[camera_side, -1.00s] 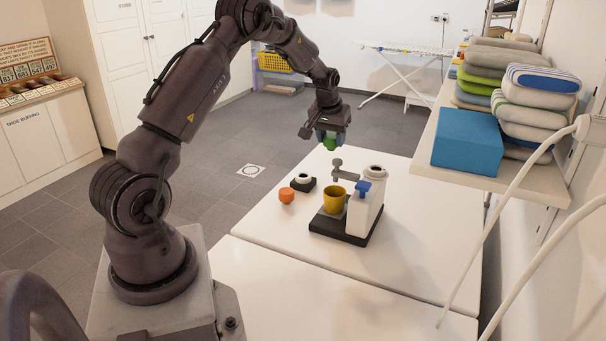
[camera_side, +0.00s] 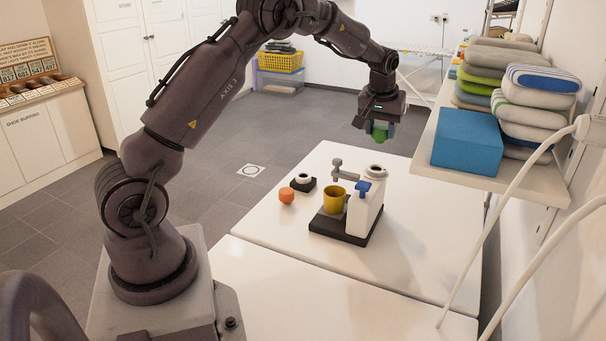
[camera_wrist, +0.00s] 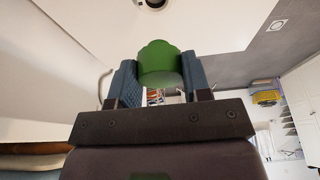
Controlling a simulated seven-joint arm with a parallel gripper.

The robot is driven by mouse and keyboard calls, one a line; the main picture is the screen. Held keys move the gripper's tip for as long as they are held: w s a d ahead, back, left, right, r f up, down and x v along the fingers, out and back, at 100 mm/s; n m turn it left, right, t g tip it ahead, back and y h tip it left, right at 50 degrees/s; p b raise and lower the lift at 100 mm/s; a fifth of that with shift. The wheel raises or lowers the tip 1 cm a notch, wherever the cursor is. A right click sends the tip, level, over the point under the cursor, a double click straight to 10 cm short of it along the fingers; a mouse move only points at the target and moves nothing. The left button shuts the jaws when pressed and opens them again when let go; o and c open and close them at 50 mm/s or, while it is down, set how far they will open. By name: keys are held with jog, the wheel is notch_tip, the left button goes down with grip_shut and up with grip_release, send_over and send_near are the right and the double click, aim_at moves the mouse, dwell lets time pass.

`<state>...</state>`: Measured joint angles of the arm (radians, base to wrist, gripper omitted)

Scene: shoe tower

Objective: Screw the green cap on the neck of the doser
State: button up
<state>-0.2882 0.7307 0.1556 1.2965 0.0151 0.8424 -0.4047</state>
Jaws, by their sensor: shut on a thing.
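The green cap (camera_side: 379,133) is held between the two blue fingers of my gripper (camera_side: 380,129), above the far part of the white table. In the wrist view the green cap (camera_wrist: 159,62) sits between the fingertips of my gripper (camera_wrist: 158,72). The doser (camera_side: 365,211) is a white upright container on a black base, with a grey spout, a blue lever and a round neck (camera_side: 376,169) on top. My gripper is above and slightly beyond the neck, apart from it. In the wrist view a round dark opening (camera_wrist: 152,4) shows at the top edge, partly cut off.
A yellow cup (camera_side: 334,199) stands on the black base (camera_side: 343,232) under the spout. An orange piece (camera_side: 286,196) and a small black stand with a white ring (camera_side: 303,182) are to the left. A shelf with a blue block (camera_side: 467,142) and folded textiles is at right. The front of the table (camera_side: 300,275) is clear.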

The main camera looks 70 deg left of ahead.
aim_at(378, 141)
jog(key=shift+f, duration=0.1)
jog(key=shift+f, duration=2.85)
jog(key=shift+f, duration=1.25)
jog(key=o, duration=1.1)
jog(key=v, duration=1.3)
